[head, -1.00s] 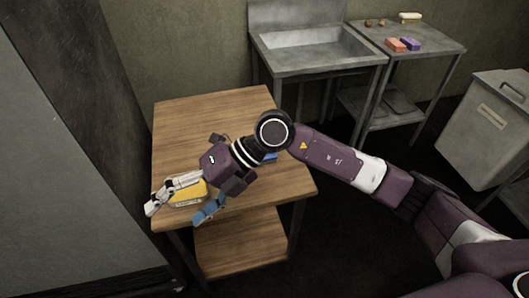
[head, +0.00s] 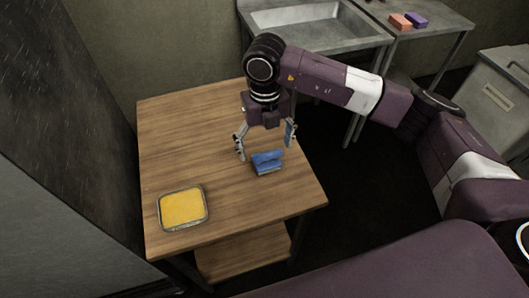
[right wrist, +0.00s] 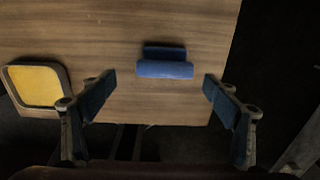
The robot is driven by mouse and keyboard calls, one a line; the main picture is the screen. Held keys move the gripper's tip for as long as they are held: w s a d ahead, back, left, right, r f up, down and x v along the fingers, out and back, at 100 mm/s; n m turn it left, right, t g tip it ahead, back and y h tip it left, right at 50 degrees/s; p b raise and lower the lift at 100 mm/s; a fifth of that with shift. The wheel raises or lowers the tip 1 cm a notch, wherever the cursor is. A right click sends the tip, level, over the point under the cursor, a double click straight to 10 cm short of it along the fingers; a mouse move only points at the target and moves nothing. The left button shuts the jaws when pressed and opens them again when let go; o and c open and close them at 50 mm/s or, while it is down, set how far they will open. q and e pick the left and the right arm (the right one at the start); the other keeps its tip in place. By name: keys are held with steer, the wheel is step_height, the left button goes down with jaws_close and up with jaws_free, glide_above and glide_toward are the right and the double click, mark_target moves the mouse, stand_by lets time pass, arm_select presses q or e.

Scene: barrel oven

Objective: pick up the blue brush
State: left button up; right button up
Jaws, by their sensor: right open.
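The blue brush (head: 267,162) lies on the wooden table (head: 190,130), right of its middle. It also shows in the right wrist view (right wrist: 165,66), lying beyond the fingertips and between their lines. My right gripper (head: 266,146) is open above the table, pointing down, with its fingers on either side of the brush in the head view. In the right wrist view my right gripper (right wrist: 158,88) is empty, with blue pads on both fingers. The fingers appear apart from the brush. My left gripper is not in view.
A square tray with yellow contents (head: 182,227) sits at the table's front left. A metal sink (head: 310,25) and a side table with an orange block (head: 400,21) and a purple block (head: 417,20) stand behind. A grey bin (head: 490,95) is at the right.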

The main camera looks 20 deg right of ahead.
mark_target(268, 153)
steer(key=shift+s+d+f+p, duration=0.1)
steer(key=shift+f+p, duration=0.05)
steer(key=shift+f, duration=0.25)
steer(key=shift+s+d+f+p, duration=0.1)
steer(key=shift+f+p, duration=0.05)
steer(key=shift+f, duration=0.25)
steer(key=f, duration=0.1)
steer(key=f+p, duration=0.1)
steer(key=shift+w+d+f, duration=0.2)
steer(key=shift+w+f, duration=0.1)
steer(key=shift+f, duration=0.95)
steer(key=shift+c, duration=0.2)
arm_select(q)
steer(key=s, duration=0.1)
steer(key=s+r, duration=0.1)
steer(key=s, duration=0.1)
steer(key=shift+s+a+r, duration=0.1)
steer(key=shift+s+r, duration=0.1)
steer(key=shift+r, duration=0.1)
arm_select(e)
steer(key=shift+w, duration=0.1)
steer(key=c, duration=1.3)
